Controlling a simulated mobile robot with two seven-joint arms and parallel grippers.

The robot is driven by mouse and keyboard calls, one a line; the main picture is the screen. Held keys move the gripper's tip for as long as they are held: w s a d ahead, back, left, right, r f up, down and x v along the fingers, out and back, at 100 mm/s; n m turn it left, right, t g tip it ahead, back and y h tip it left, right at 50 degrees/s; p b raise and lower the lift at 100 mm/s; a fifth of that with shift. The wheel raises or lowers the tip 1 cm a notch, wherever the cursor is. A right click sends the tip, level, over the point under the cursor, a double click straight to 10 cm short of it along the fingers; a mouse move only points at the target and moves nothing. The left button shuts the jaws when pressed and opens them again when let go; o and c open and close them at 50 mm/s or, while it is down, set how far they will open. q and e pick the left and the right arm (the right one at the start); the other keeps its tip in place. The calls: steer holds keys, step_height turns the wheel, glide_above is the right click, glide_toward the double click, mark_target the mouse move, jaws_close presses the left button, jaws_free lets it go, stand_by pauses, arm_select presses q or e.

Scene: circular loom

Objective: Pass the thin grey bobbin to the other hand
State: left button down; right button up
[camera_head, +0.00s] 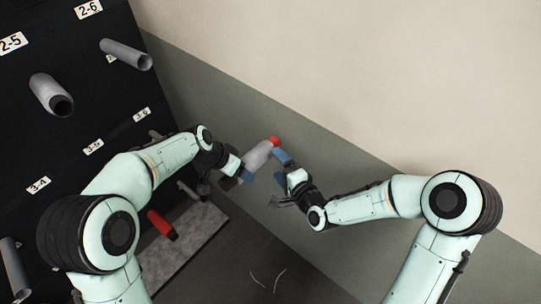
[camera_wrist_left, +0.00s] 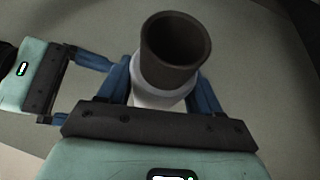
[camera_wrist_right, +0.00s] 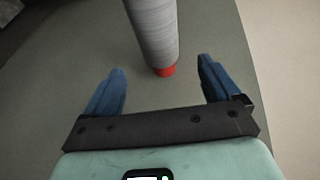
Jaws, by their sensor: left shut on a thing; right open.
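The thin grey bobbin (camera_head: 258,156) has a red end (camera_head: 274,141) and is held tilted in the air. My left gripper (camera_head: 241,172) is shut on it. In the left wrist view the bobbin's dark hollow end (camera_wrist_left: 176,48) stands up between the blue fingers. My right gripper (camera_head: 281,176) is open and empty, just right of the bobbin. In the right wrist view the bobbin (camera_wrist_right: 152,28) comes in from the top, its red tip (camera_wrist_right: 165,71) in line with the gap between the open fingers. I see no contact there.
A black rack (camera_head: 75,110) with labels and pegs fills the left side; grey tubes (camera_head: 52,95) sit on it. A red bobbin (camera_head: 161,225) lies near a pale grey slab (camera_head: 188,240) low on the left. A plain wall lies behind. The floor below the grippers looks mostly clear.

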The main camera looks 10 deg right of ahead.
mark_target(270, 156)
steer(key=x, duration=0.9)
steer(key=shift+w, duration=0.1)
steer(key=c, duration=1)
arm_select(q)
steer(key=shift+c, duration=0.6)
jaws_free()
arm_select(e)
steer(key=shift+c, duration=1)
